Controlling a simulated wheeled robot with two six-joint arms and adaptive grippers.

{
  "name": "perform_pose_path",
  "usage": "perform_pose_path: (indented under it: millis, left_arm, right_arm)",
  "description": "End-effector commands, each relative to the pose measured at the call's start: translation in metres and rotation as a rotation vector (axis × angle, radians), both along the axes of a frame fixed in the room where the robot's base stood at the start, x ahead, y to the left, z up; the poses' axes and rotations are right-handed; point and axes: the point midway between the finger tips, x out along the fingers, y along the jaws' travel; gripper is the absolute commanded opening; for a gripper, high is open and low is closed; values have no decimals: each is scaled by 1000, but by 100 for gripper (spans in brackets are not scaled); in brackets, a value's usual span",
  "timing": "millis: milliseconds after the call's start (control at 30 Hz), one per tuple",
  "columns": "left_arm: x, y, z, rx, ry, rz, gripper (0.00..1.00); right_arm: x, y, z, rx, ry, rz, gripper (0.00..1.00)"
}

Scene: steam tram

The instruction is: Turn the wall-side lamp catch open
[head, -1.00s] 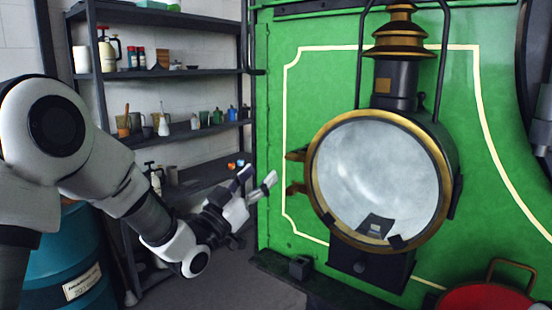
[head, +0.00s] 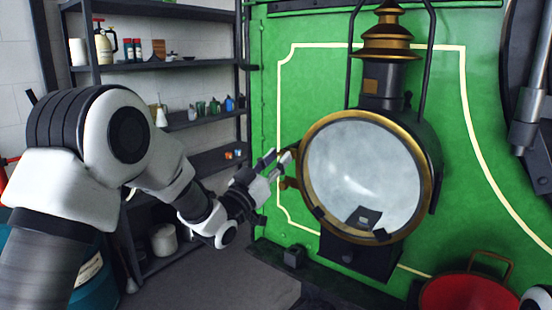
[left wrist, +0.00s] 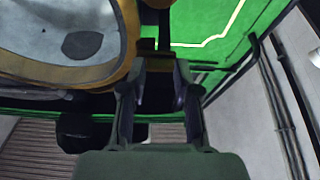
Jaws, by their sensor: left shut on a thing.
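The round lamp (head: 362,175) has a brass rim and a pale glass front and stands before the green tram panel in the head view. Two brass fittings were on the rim's left, shelf-facing side; the lower one (head: 289,183) still shows. The upper one, the catch, is mostly hidden behind my left fingertips. My left gripper (head: 280,159) is at that spot, shut on the catch. In the left wrist view the fingers (left wrist: 157,80) are beside the lamp's brass rim (left wrist: 122,62); the held part is hard to make out. My right gripper is not in view.
Dark shelves (head: 160,65) with bottles and cups stand along the wall at left. A red pan (head: 470,292) with a brass handle is below right of the lamp. A small black block (head: 294,257) sits on the tram's ledge. Floor is open between shelves and tram.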

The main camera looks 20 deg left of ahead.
Motion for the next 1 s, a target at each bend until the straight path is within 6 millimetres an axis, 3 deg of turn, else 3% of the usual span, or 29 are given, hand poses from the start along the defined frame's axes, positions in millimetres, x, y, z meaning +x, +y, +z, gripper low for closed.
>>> perform_pose_path:
  millis: [467, 1000]
  left_arm:
    - [0, 0, 4, -104, 25, 1, 0]
    - [-2, -4, 9, -541, 182, -3, 0]
  right_arm:
    - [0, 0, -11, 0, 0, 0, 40]
    - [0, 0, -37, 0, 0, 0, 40]
